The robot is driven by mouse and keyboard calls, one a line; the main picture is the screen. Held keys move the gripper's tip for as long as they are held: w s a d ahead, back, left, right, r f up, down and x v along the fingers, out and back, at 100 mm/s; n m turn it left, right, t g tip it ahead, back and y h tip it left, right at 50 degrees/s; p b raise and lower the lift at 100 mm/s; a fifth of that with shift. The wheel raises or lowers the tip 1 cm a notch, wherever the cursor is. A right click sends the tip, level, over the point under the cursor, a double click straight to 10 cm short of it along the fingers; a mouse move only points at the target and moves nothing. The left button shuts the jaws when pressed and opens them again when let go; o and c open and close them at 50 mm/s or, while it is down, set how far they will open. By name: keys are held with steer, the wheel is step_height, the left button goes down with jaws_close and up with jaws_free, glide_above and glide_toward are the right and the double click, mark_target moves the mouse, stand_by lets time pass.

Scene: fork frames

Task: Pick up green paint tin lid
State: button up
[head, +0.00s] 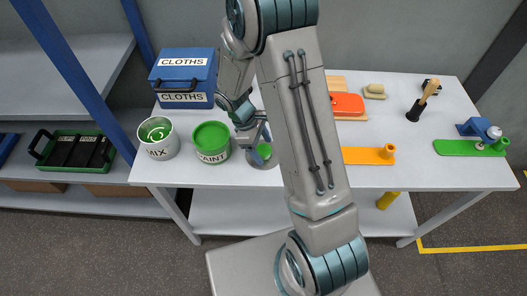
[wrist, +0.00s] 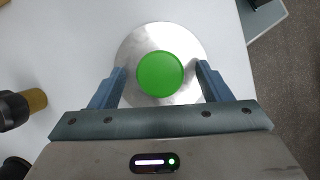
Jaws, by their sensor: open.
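My gripper (wrist: 162,69) is open, with one finger on each side of the lid and nothing held; in the head view my gripper (head: 262,138) is over the plate. Whether the fingers touch the plate I cannot tell. A green tin marked PAINT (head: 212,157) stands just left of the plate, its top green.
A white tin marked MIX (head: 160,152) with green inside stands at the table's left front. A blue CLOTHS box (head: 184,72) is behind it. An orange piece (head: 368,155) and a green board (head: 468,148) lie to the right. My arm hides the table's middle.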

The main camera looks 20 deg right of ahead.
steer(key=c, duration=1.1)
steer(key=shift+r, duration=0.1)
